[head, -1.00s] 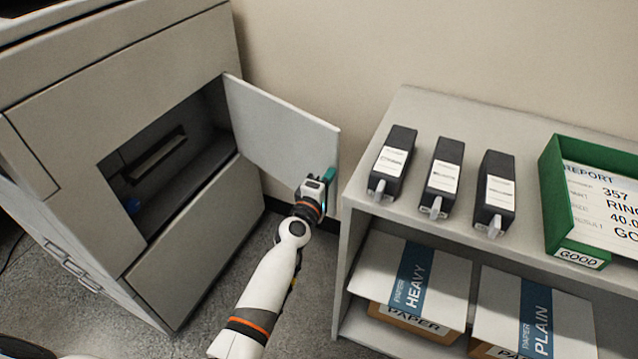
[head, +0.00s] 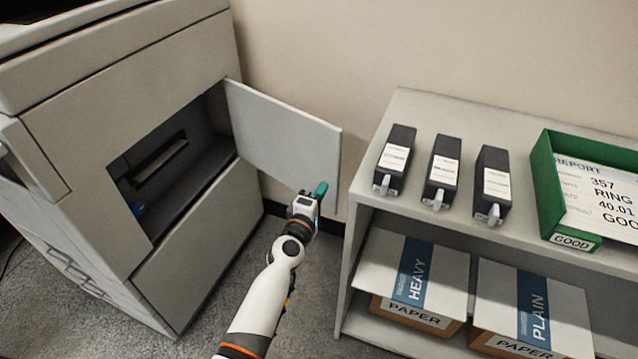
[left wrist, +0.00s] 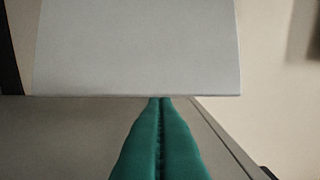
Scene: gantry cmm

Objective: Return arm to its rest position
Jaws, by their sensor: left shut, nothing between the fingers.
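My left gripper (head: 318,190) is in front of the lower right part of the printer's open door (head: 280,135). Its teal fingers are shut with nothing between them, and they also show pressed together in the left wrist view (left wrist: 160,125). There the door panel (left wrist: 140,50) fills the upper middle, its lower edge just beyond the fingertips. I cannot tell whether the fingers touch it. My left arm reaches up from the bottom of the head view. My right gripper is in neither view.
The printer (head: 90,120) stands at left with a dark open bay (head: 185,150). A grey shelf (head: 490,115) at right carries three black cartridges (head: 440,172) and a green tray (head: 545,175). Paper boxes (head: 415,275) sit below. Floor shows between printer and shelf.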

